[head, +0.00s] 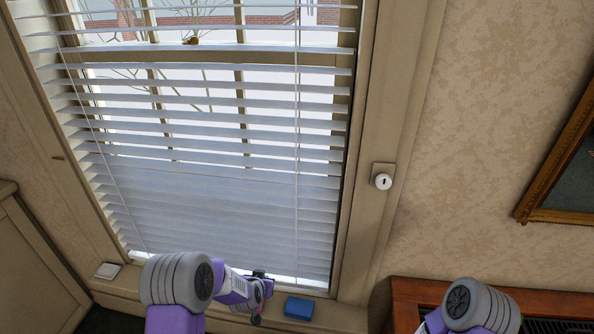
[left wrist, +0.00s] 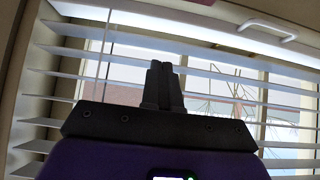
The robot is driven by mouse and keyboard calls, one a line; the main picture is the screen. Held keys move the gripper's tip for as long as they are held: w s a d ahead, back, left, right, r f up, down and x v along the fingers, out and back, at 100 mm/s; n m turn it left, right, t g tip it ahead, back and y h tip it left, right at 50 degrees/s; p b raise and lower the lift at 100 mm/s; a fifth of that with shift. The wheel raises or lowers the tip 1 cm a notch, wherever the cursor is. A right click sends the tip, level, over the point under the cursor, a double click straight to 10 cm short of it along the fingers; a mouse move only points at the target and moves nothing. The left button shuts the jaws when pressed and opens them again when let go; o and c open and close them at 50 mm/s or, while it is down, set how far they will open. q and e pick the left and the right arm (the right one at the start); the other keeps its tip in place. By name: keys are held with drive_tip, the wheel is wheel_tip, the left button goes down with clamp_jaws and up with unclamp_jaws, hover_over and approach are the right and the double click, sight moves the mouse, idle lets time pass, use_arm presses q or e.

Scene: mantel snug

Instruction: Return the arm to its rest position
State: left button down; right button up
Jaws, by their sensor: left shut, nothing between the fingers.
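My left arm comes up from the bottom of the head view, and its gripper (head: 258,274) is in front of the window sill, near the bottom of the blind. In the left wrist view the two dark fingers (left wrist: 163,84) are pressed together with nothing between them. Behind them are the white slats of the blind (left wrist: 50,92) and the window. Part of my right arm shows at the lower right of the head view, but its gripper is out of view.
A blue block (head: 299,308) lies on the sill (head: 334,316) just right of my left gripper. A small white square (head: 107,271) lies at the sill's left end. The white blind (head: 220,190) hangs lowered. A white knob (head: 383,181) is on the window frame. A wooden cabinet (head: 405,290) stands lower right.

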use_arm(q)
drive_tip(key=s+d+f+n+g+h+p, duration=0.1)
drive_tip(key=s+d+f+g, duration=0.1)
drive_tip(key=s, duration=0.8)
drive_tip(key=s+d+f+n+g+h+p, duration=0.1)
drive_tip(key=s+d+f+g, duration=0.1)
drive_tip(key=s, duration=0.9)
drive_tip(key=s+d+f+n+g+h+p, duration=0.1)
drive_tip(key=s+d+f+g, duration=0.1)
drive_tip(key=s, duration=0.8)
drive_tip(key=shift+s+f+n+g+p, duration=0.35)
drive_tip(key=shift+f+g, duration=0.25)
drive_tip(key=shift+g, duration=0.6)
drive_tip(key=shift+w, duration=0.1)
